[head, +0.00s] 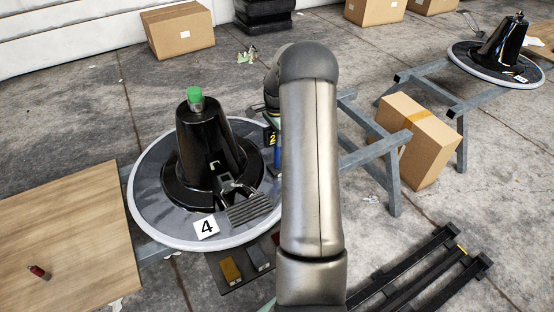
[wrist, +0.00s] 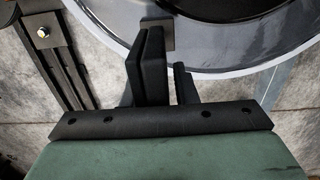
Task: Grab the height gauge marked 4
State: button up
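A white card with a black 4 (head: 207,228) lies on the front rim of the round base (head: 165,236) in the head view. I cannot make out a height gauge marked 4. A dark piece with a yellow 2 (head: 270,138) stands at the right of the base, partly hidden by my arm. My gripper (wrist: 150,55) shows in the wrist view as dark finger plates close together, above the edge of a round base (wrist: 215,75). I see nothing clearly held between them. In the head view my arm hides most of that area.
A black cone with a green top (head: 200,135) rises from the base. A dark tray with a yellow block (head: 230,271) and a grey block (head: 257,257) lies in front. A wooden board (head: 70,235) is left. A cardboard box (head: 415,140) and a black rack (head: 425,270) are right.

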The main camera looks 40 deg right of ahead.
grip_shut()
jog(key=shift+w, duration=0.1)
dwell(1.0)
jog(key=shift+r, duration=0.15)
